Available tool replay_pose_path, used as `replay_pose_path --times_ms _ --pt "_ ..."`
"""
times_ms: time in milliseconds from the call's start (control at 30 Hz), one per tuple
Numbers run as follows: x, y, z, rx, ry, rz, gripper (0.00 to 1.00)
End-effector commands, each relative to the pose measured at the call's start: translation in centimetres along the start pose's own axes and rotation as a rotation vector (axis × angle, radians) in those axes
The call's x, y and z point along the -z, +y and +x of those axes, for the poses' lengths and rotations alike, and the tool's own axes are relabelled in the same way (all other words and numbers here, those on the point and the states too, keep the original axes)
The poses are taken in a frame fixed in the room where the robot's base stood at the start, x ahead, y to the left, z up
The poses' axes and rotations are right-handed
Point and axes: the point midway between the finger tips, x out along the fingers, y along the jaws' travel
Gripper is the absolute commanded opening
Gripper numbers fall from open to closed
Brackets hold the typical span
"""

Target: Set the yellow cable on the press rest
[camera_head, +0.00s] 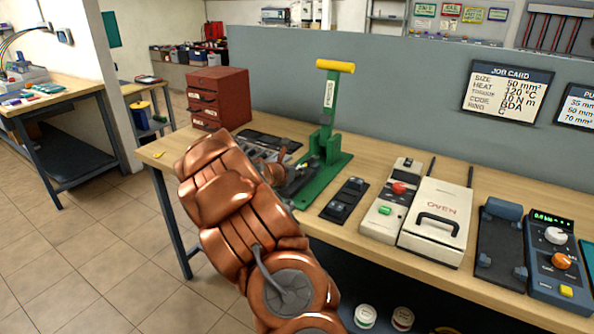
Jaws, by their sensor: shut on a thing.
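The press (325,145) is green, with a yellow handle bar (335,66) raised at its top and a green base on the bench. My copper-coloured arm reaches from the bottom of the view to the left of the press. My gripper (296,180) is small and partly hidden by the arm, low beside the press base. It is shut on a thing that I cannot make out. I cannot pick out the yellow cable. The press rest cannot be told apart clearly among the dark parts around the gripper.
A red drawer cabinet (218,97) stands at the bench's left end, near a dark tray (268,141). Right of the press are a black block (345,200), a control box (391,203), a white oven (436,222) and a blue unit (556,262). A grey partition (420,110) runs behind.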

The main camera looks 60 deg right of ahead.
Motion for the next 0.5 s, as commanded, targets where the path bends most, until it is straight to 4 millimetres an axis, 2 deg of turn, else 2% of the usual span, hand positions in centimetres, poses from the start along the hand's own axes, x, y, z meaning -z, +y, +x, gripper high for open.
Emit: replay_pose_path --times_ms 500 --pt "0.31 0.02 0.13 0.0 -0.001 -0.001 0.0"
